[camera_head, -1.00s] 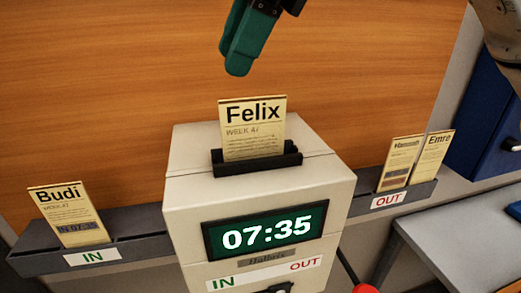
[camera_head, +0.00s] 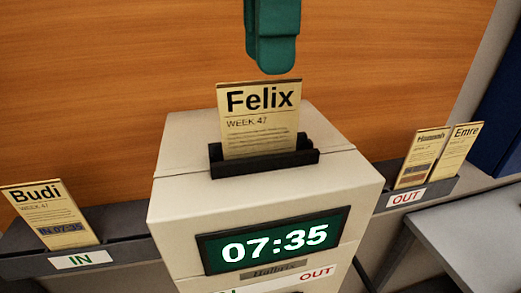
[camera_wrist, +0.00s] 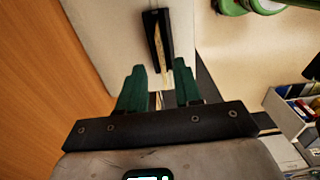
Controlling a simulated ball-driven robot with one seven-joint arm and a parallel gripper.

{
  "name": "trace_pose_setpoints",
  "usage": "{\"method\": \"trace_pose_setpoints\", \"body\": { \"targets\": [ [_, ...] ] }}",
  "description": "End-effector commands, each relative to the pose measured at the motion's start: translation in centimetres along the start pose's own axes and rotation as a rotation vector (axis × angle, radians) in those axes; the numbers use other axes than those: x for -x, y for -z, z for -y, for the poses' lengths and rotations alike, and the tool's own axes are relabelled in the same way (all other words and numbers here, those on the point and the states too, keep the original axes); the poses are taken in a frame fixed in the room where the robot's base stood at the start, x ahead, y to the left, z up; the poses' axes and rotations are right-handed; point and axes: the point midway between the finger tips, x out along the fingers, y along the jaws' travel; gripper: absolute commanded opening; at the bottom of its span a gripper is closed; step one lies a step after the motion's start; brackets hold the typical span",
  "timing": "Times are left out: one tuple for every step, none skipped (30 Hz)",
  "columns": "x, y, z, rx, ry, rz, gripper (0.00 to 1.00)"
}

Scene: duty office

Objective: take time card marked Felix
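The time card marked Felix (camera_head: 260,128) stands upright in the dark slot holder (camera_head: 265,163) on top of the time clock (camera_head: 270,200). My gripper (camera_head: 274,68) points down just above the top edge of the Felix card, near its upper right, and appears apart from it. In the wrist view my gripper (camera_wrist: 159,70) is open, with two green fingers spread and nothing held between them. The slot holder (camera_wrist: 153,36) and the card's thin edge (camera_wrist: 163,50) show just beyond the fingertips, roughly in line with the gap.
The clock display (camera_head: 275,241) reads 07:35. The Budi card (camera_head: 50,215) is in the IN rack (camera_head: 130,255) at left. The Hannah (camera_head: 420,158) and Emre (camera_head: 455,150) cards are in the OUT rack (camera_head: 440,190) at right. A wooden panel (camera_head: 120,70) stands behind.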

Motion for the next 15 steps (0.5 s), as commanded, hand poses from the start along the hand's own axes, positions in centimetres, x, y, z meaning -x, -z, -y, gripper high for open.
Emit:
{"method": "trace_pose_setpoints", "body": {
  "targets": [
    [-0.3,0.1,0.0,0.001,0.001,-0.001,0.34],
    [-0.5,0.1,0.0,0.001,0.001,-0.001,0.34],
    [-0.9,0.2,0.0,0.001,0.001,-0.001,0.34],
    [-1.3,0.3,0.0,0.002,0.001,-0.001,0.34],
    [-1.7,0.4,0.0,0.003,0.002,-0.002,0.34],
    [-2.2,0.5,0.1,0.001,0.001,-0.001,0.34],
    [-2.6,0.6,0.1,0.001,0.0,0.0,0.34],
    [-3.0,0.6,0.1,0.001,0.0,0.0,0.34],
    [-3.6,0.6,0.1,-0.001,-0.001,0.0,0.34],
    [-4.0,0.6,0.1,-0.002,-0.001,0.001,0.34],
    [-4.3,0.6,0.0,-0.002,-0.001,0.001,0.34],
    [-4.7,0.6,0.1,-0.001,-0.002,0.0,0.34],
    [-4.9,0.6,0.1,-0.001,-0.001,0.0,0.34],
    [-5.0,0.7,0.1,0.0,-0.001,0.0,0.34],
    [-5.2,0.7,0.1,0.0,-0.001,0.0,0.34]
  ]
}}
